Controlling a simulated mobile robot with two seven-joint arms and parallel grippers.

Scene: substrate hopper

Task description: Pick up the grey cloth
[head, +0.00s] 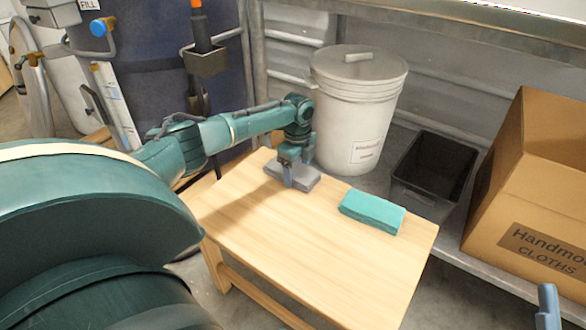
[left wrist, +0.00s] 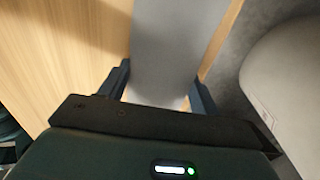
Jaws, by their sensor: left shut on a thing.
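The grey cloth (head: 306,180) is a small flat folded block at the back left of the wooden table (head: 300,245). My left gripper (head: 292,180) points down over it, with its fingers shut on the cloth. In the left wrist view the grey cloth (left wrist: 165,60) lies between the two fingers of the left gripper (left wrist: 160,85). I cannot tell whether the cloth touches the table. At the lower right edge of the head view, a small blue-grey part (head: 548,305) shows; I cannot tell what it is.
A teal folded cloth (head: 372,211) lies on the table to the right. Behind stand a lidded white bucket (head: 352,120), a dark open bin (head: 432,175) and a cardboard box (head: 535,185) labelled for cloths. The front of the table is clear.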

